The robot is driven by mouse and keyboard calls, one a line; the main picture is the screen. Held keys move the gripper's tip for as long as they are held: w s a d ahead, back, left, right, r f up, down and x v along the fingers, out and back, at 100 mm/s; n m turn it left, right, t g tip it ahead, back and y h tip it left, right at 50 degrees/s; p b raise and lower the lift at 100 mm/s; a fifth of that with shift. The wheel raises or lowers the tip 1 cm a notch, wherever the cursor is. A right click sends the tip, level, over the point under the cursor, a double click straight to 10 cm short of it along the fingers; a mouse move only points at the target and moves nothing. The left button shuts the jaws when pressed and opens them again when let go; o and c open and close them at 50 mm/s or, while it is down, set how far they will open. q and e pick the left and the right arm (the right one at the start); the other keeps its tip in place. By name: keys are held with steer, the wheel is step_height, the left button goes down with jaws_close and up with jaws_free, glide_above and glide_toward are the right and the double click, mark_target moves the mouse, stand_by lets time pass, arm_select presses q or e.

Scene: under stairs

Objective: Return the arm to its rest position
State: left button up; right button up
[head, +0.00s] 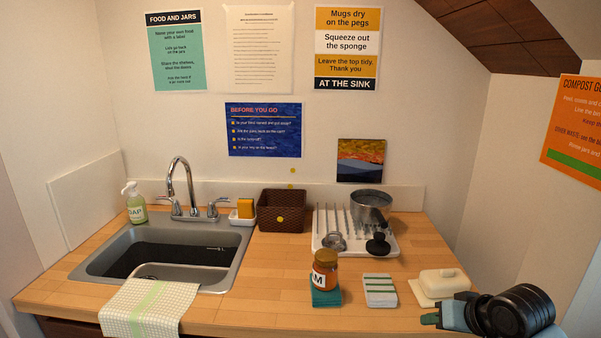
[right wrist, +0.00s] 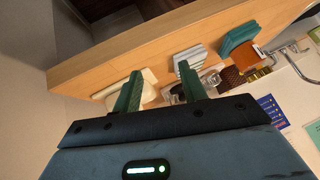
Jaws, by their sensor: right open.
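My right gripper (head: 431,319) is at the lower right of the head view, beside the front right end of the counter and just right of and in front of the butter dish (head: 439,284). In the right wrist view its two green fingers (right wrist: 160,72) stand apart with nothing between them. The butter dish also shows in that view (right wrist: 148,90), partly hidden behind a finger. My left gripper is in no view.
On the wooden counter (head: 250,310) are a striped cloth (head: 380,291), a jar (head: 325,270) on a teal cloth (head: 326,298), a dish rack (head: 392,247) with a pot (head: 371,205), a brown basket (head: 283,220) and a sink (head: 110,260). The right wall (head: 505,170) is close to my right arm.

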steer(key=s+a+f, duration=0.2)
steer(key=s+f, duration=0.1)
steer(key=f, duration=0.3)
steer(key=s+a+f, duration=0.1)
steer(key=s+f, duration=0.2)
steer(key=f, duration=0.4)
steer(key=s+a+f+n, duration=0.1)
steer(key=s+f, duration=0.3)
steer(key=s, duration=0.4)
steer(key=s+a+f+n+t, duration=0.1)
steer(key=s+a+f, duration=0.1)
steer(key=s+f, duration=0.3)
steer(key=s+a+f+n+t, duration=0.1)
steer(key=s+f, duration=0.4)
steer(key=s, duration=0.5)
steer(key=shift+s+a+f+h, duration=0.2)
steer(key=shift+s+a+h, duration=0.1)
steer(key=shift+a, duration=0.2)
